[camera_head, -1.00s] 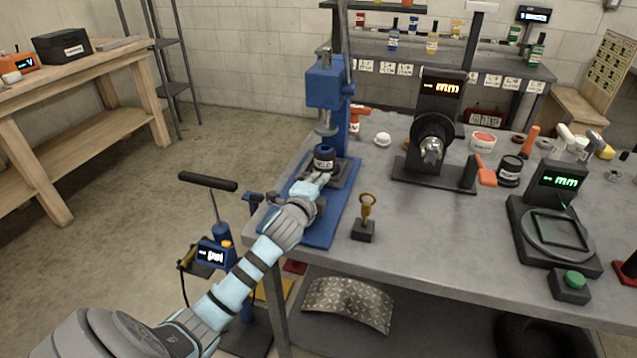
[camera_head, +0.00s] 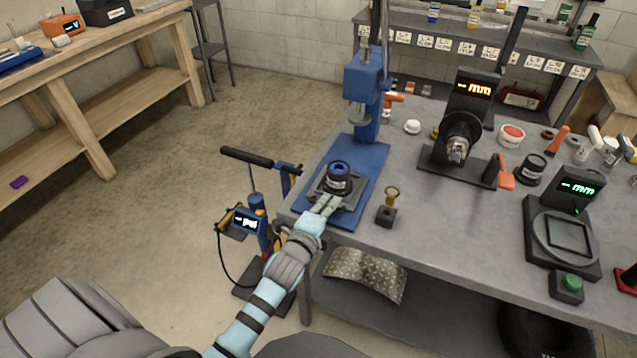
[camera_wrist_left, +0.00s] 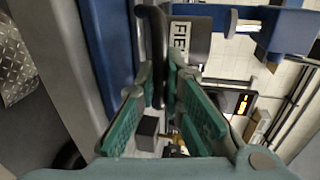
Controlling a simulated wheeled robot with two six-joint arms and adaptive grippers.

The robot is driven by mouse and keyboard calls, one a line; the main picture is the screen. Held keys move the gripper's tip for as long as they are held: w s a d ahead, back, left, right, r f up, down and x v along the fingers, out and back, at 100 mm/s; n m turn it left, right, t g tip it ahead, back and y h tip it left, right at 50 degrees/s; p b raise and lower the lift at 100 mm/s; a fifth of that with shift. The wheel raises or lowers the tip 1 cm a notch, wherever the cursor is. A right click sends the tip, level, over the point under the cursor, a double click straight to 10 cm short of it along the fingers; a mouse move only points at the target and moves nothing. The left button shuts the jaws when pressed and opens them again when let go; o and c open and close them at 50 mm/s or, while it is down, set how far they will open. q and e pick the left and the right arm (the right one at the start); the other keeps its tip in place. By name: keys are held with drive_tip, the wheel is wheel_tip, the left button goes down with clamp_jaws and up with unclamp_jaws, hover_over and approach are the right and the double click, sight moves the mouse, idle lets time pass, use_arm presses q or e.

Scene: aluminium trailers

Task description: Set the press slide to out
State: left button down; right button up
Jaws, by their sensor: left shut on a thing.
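The blue press (camera_head: 366,80) stands on the grey bench, its ram hanging above its blue base. The dark press slide (camera_head: 352,197) carries a black and blue cup (camera_head: 338,180) with a white label. The slide sits toward the front of the base, with the cup in front of the ram rather than under it. My left gripper (camera_head: 328,203) is at the slide's front edge. In the left wrist view, its green-padded fingers (camera_wrist_left: 160,85) are shut on a dark upright handle (camera_wrist_left: 156,50), with the labelled cup (camera_wrist_left: 190,42) just beyond. My right gripper is not in view.
A yellow ring-topped pin on a block (camera_head: 388,208) stands right of the press base. A black spindle gauge (camera_head: 460,140) and a display scale (camera_head: 565,225) are farther right. A blue pump with a black handle (camera_head: 248,157) stands on the floor left of the bench.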

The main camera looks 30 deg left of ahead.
use_arm(q)
drive_tip(key=shift+v, duration=0.85)
drive_tip(key=shift+f, duration=0.3)
drive_tip(key=c, duration=2)
unclamp_jaws()
drive_tip(key=shift+s, duration=0.1)
drive_tip(key=shift+o, duration=0.2)
drive_tip(key=shift+s+r, duration=0.1)
drive_tip(key=shift+s, duration=0.05)
drive_tip(key=v, duration=1.2)
